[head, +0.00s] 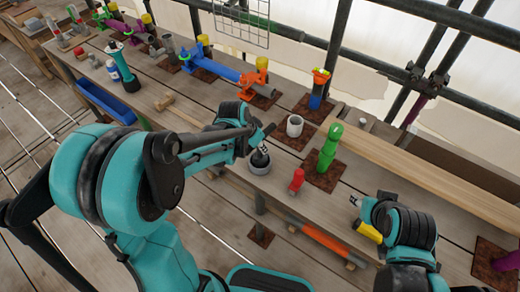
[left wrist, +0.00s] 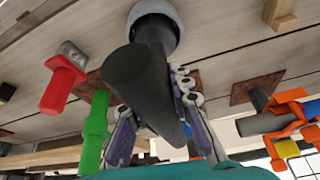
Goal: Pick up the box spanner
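No thing is plainly recognisable as the box spanner. A dark grey, tapered tool (head: 261,157) stands tilted in a round grey cup (head: 259,168) on the bench's front edge. My left gripper (head: 264,136) is right above the cup. In the left wrist view the dark tool (left wrist: 145,85) runs from the cup (left wrist: 158,12) toward the camera, between the fingers of my left gripper (left wrist: 155,125); whether they press on it is hidden. My right gripper (head: 356,201) is over the bench's front edge at right, apart from the tools; its fingers are too small to read.
A red-handled tool (head: 297,180) and a green piece (head: 328,148) stand right of the cup. A white cup (head: 294,126) and a blue-orange pipe assembly (head: 222,70) are behind. Scaffold poles (head: 333,55) border the bench's back. Bare planks (head: 190,108) lie left of my left gripper.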

